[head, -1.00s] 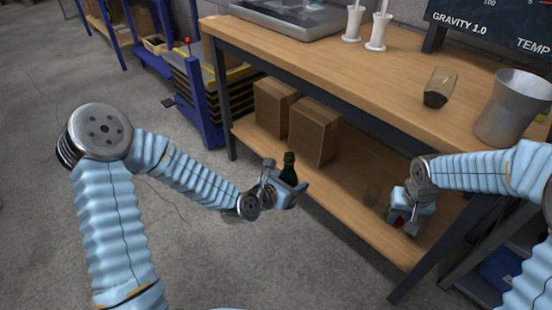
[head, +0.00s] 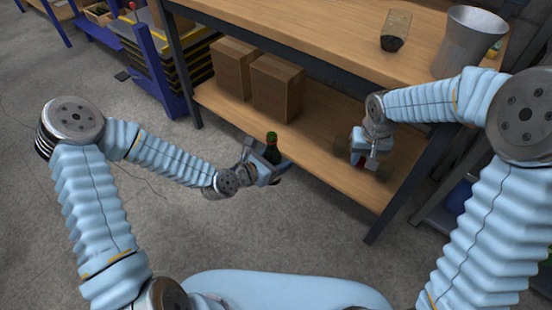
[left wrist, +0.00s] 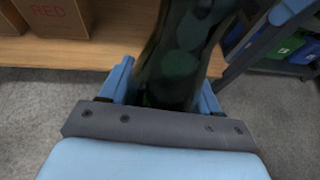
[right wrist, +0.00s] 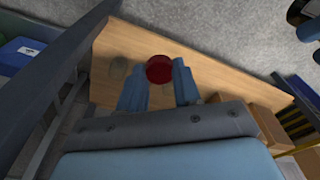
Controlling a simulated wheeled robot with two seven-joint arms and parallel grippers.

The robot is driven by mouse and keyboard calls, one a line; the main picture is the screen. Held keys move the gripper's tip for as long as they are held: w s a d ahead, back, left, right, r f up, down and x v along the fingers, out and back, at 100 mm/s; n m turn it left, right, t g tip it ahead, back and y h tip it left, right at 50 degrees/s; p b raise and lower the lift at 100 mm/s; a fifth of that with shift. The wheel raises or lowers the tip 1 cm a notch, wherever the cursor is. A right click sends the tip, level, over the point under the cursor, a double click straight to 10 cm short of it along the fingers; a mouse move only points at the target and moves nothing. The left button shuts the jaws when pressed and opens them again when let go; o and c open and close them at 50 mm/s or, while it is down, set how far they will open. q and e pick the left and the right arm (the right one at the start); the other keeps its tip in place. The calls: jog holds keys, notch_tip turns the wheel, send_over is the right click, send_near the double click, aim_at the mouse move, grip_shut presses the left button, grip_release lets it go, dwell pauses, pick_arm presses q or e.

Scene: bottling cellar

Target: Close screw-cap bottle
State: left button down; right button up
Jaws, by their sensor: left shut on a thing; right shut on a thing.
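My left gripper (head: 266,166) is shut on a dark green bottle (head: 272,146). The bottle stands nearly upright beside the front edge of the lower shelf. It fills the middle of the left wrist view (left wrist: 180,55), with its top out of frame. My right gripper (head: 363,160) is shut on a red screw cap (right wrist: 159,69), held between its fingertips in the right wrist view. It is over the right part of the lower shelf, clearly apart from the bottle. In the head view only a bit of red shows under it.
Two cardboard boxes (head: 276,88) stand on the lower shelf (head: 320,150). The wooden bench top (head: 320,40) is above it, carrying a glass with dark liquid (head: 396,32) and a metal bucket (head: 466,42). A dark bench leg (head: 400,195) is right of my right gripper.

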jog(key=a+r, duration=0.8)
jog(key=a, duration=0.4)
jog(key=a+r, duration=0.8)
jog(key=a, duration=0.4)
jog(key=shift+s+a+n, duration=0.2)
jog(key=shift+n, duration=0.2)
jog(key=shift+f, duration=2)
jog(key=shift+f, duration=0.85)
jog(key=shift+f, duration=0.55)
